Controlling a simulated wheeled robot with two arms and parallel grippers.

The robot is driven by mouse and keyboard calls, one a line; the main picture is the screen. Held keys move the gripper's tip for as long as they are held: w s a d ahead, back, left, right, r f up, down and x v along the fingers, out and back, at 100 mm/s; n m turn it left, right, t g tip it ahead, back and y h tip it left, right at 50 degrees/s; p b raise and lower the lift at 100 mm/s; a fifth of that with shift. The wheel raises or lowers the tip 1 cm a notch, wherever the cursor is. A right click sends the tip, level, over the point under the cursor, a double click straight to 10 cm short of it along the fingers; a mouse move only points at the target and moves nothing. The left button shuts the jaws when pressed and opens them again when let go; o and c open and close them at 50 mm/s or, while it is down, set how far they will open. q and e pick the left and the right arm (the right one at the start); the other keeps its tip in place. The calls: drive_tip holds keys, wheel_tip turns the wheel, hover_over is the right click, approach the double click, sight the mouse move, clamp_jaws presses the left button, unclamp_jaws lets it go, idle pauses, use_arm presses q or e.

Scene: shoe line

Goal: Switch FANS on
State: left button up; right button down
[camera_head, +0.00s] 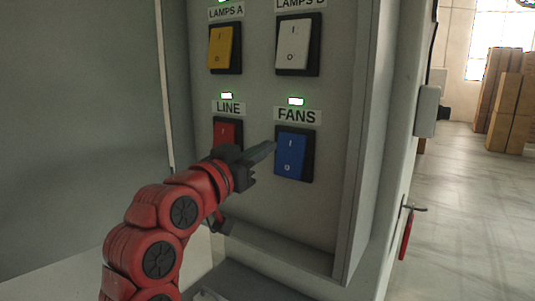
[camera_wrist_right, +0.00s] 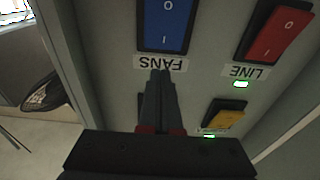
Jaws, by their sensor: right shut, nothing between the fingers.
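The FANS switch (camera_head: 291,153) is a blue rocker in a black frame, marked I at the top and O at the bottom. It sits at the lower right of the panel. The green lamp (camera_head: 296,101) above its label (camera_head: 297,116) is lit. My right gripper (camera_head: 271,148) is shut and empty, its tips at the left edge of the blue rocker; I cannot tell if they touch. The wrist view is upside down: the gripper (camera_wrist_right: 160,74) points at the FANS label (camera_wrist_right: 160,64), near the blue rocker (camera_wrist_right: 166,22). My left gripper is not in view.
The red LINE switch (camera_head: 225,131) is left of FANS, partly hidden by my gripper. The yellow LAMPS A (camera_head: 221,47) and white LAMPS B (camera_head: 293,44) switches are above. The cabinet's raised side wall (camera_head: 362,150) bounds the panel at right. Cardboard boxes (camera_head: 508,100) stand far right.

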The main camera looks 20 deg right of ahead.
drive_tip(key=s+a+r+b, duration=0.1)
drive_tip(key=s+a, duration=0.2)
drive_tip(key=a, duration=0.1)
drive_tip(key=shift+s+a+r, duration=0.15)
drive_tip(key=shift+s+a, duration=0.1)
drive_tip(key=shift+s, duration=0.15)
